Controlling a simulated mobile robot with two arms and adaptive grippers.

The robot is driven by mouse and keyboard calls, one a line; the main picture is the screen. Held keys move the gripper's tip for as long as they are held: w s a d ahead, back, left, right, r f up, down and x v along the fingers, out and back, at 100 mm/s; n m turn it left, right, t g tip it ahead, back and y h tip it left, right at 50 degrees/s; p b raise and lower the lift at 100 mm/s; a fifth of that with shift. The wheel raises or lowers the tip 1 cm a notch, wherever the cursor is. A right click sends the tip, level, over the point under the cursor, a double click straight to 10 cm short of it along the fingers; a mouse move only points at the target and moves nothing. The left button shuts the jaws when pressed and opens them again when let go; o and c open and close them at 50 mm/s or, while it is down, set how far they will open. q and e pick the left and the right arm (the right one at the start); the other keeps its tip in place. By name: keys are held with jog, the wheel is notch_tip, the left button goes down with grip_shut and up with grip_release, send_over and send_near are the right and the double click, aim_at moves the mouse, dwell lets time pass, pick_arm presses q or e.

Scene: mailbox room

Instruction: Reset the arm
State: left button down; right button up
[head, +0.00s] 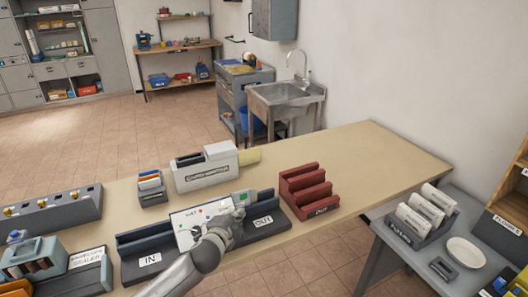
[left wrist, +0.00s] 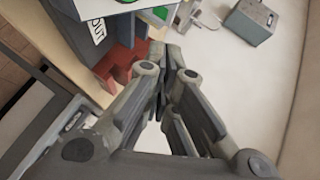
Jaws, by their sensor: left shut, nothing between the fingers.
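My left arm comes in from the lower left in the head view. Its gripper (head: 240,214) is over the low dark tray marked IN and OUT, in front of a white panel with coloured dots (head: 196,222). In the left wrist view the gripper's fingers (left wrist: 172,62) are drawn together at the tips with nothing between them. I cannot tell whether the gripper touches the panel or tray. My right gripper is in neither view.
On the tan counter (head: 370,165) stand a red slotted rack (head: 308,190) marked OUT, a white machine (head: 205,170) and a grey envelope sealer (head: 85,272). A side table at right holds a file rack (head: 405,230) and a white plate (head: 466,252). The counter's far right is clear.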

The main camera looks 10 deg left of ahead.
pick_arm(q)
jog(key=s+d+f+n+g, duration=0.1)
jog(key=s+f+n+g, duration=0.25)
jog(key=s, duration=0.65)
jog(key=s+f+n+g, duration=0.2)
jog(key=s+f+n, duration=0.2)
jog(key=s, duration=0.6)
jog(key=s+a+n+g, duration=0.3)
jog(key=s+n+g, duration=0.25)
jog(key=s, duration=1.55)
notch_tip(320, 180, down, 30)
jog(key=s+r+b, duration=0.1)
jog(key=b, duration=0.3)
jog(key=s+a+f+g+b, duration=0.1)
jog(key=s+f+b, duration=0.1)
jog(key=s+f, duration=0.6)
jog(key=s+a+f+g+y+b, duration=0.1)
jog(key=s+a+f+b, duration=0.1)
jog(key=s+f, duration=0.7)
notch_tip(320, 180, down, 4)
jog(key=shift+f, duration=0.25)
